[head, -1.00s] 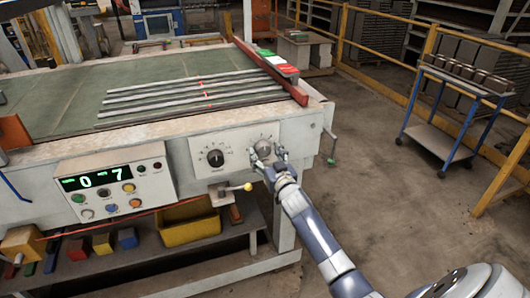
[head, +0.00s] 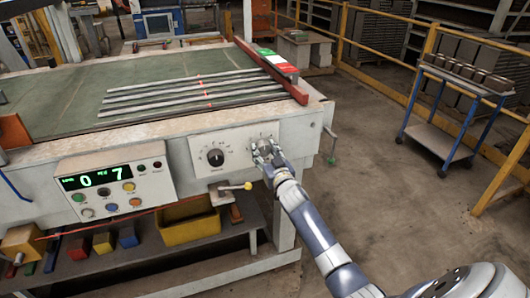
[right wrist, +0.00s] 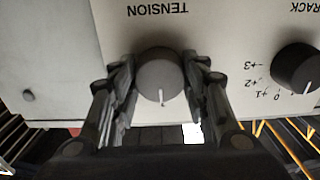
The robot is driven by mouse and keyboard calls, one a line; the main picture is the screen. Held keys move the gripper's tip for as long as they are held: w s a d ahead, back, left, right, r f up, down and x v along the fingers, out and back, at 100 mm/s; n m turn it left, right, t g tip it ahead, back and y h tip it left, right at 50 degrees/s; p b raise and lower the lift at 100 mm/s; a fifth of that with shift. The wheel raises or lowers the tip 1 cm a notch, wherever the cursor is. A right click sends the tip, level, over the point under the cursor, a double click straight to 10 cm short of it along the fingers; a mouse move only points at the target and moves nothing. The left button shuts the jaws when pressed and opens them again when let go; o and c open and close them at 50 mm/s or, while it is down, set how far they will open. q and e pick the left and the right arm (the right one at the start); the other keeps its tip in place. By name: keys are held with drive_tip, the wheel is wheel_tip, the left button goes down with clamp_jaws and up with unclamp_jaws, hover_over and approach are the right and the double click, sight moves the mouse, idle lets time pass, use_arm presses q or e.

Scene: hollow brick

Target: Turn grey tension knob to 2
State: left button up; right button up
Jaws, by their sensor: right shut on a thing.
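The grey tension knob (right wrist: 160,75) is round, with a white pointer line that points to the bottom of the right wrist view. The word TENSION shows upside down above it there. My right gripper (right wrist: 160,88) has its two fingers on either side of the knob and is shut on it. In the head view my right gripper (head: 264,151) is at the right dial of the white panel (head: 236,172) and mostly covers the knob. The numbers around the grey knob cannot be read. My left gripper is not in view.
A black knob (head: 215,158) labelled TRACK sits left of the grey one on the panel. A control box (head: 113,184) with a green display reading 0 and 7 is further left. Open floor lies to the right.

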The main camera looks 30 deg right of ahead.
drive_tip(key=shift+n, duration=0.4)
drive_tip(key=n, duration=0.3)
drive_tip(key=shift+n, duration=0.3)
drive_tip(key=shift+n+b, duration=0.35)
drive_tip(key=shift+n, duration=1.95)
drive_tip(key=o, duration=1.1)
drive_tip(key=shift+s, duration=0.1)
drive_tip(key=v, duration=1.1)
drive_tip(key=shift+s, duration=0.4)
